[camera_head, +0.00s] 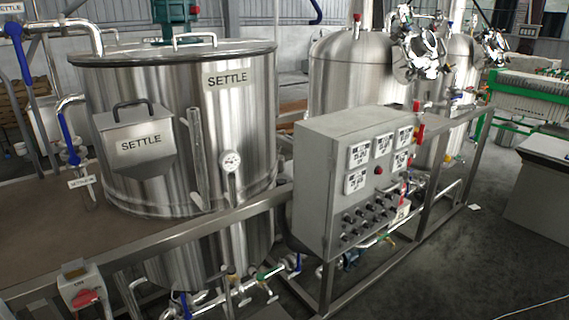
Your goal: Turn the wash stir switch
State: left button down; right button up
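A grey control box (318,190) stands on the metal frame right of the centre. Its sloping right face carries several small dark knobs (372,213) in rows, with white display panels (382,146) above them and a red button (378,171). The labels at the knobs are too small to read, so I cannot tell which is the wash stir switch or how it is turned. A separate grey switch box (75,276) with a red knob (86,297) sits at the lower left. Neither of my grippers is in view.
A large steel tank (240,120) marked SETTLE stands left of the control box. More steel tanks (345,75) stand behind it. A metal frame rail (200,230) runs along the front, with pipes and valves (262,275) below. The dark floor (480,240) at the right is mostly clear.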

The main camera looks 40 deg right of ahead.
aim_at(347, 219)
jog(key=z, duration=1.75)
